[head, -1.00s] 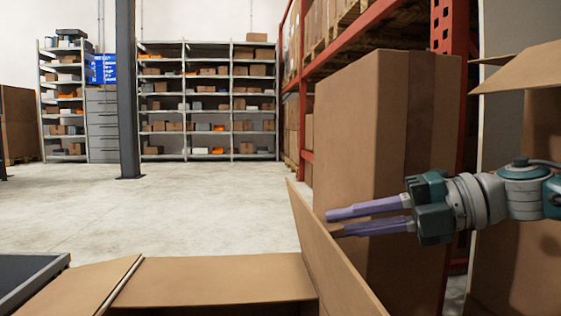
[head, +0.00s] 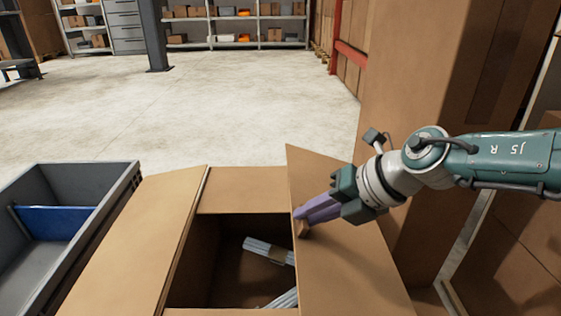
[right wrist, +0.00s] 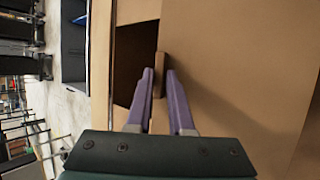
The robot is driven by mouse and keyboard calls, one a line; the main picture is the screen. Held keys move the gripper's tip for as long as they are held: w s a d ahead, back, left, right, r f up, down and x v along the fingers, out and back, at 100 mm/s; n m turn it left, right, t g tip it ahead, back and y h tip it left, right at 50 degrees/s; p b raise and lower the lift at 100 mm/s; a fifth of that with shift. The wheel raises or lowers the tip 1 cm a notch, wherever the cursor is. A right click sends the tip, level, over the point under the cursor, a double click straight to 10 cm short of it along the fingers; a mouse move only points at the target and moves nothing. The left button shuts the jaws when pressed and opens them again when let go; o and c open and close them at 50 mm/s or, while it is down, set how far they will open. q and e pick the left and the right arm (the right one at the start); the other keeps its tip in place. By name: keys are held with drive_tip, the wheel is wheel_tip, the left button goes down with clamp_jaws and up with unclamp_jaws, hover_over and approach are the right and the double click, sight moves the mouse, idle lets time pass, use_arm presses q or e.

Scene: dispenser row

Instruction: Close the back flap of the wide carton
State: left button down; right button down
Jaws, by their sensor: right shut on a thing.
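The wide carton (head: 245,189) stands open at the bottom middle of the head view, with a dark interior. Its right-hand flap (head: 350,265) is a broad slanted tan panel; it also fills much of the right wrist view (right wrist: 240,60). My right gripper (head: 318,210) is at this flap's left edge, purple fingers shut on a small brown tab (head: 302,229) there. The tab also shows between the fingers in the right wrist view (right wrist: 160,75). The left-hand flap (head: 135,240) slants beside the opening. I cannot tell which flap is called back. My left gripper is not in view.
Pale banded bundles (head: 268,250) lie inside the carton. A grey bin (head: 45,260) with a blue panel stands at the left. A tall carton (head: 425,120) rises behind my right arm. Concrete floor (head: 230,105) is clear beyond, up to shelves (head: 235,30).

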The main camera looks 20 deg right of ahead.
sight(300, 230)
drive_tip(key=f+b, duration=0.1)
drive_tip(key=a+f, duration=0.1)
drive_tip(key=a+f+b, duration=0.1)
drive_tip(key=shift+w+f+b, duration=0.25)
drive_tip(key=shift+f+b, duration=0.1)
drive_tip(key=shift+f, duration=0.05)
drive_tip(key=shift+w+a+f+b, duration=0.1)
drive_tip(key=shift+a+f+b, duration=0.1)
drive_tip(key=shift+f+b, duration=0.25)
drive_tip(key=shift+w+a+f+b, duration=0.1)
drive_tip(key=shift+a+f+b, duration=0.1)
drive_tip(key=shift+f+b, duration=0.2)
drive_tip(key=shift+f, duration=0.3)
drive_tip(key=shift+s, duration=0.1)
drive_tip(key=c, duration=0.9)
unclamp_jaws()
drive_tip(key=shift+f, duration=0.15)
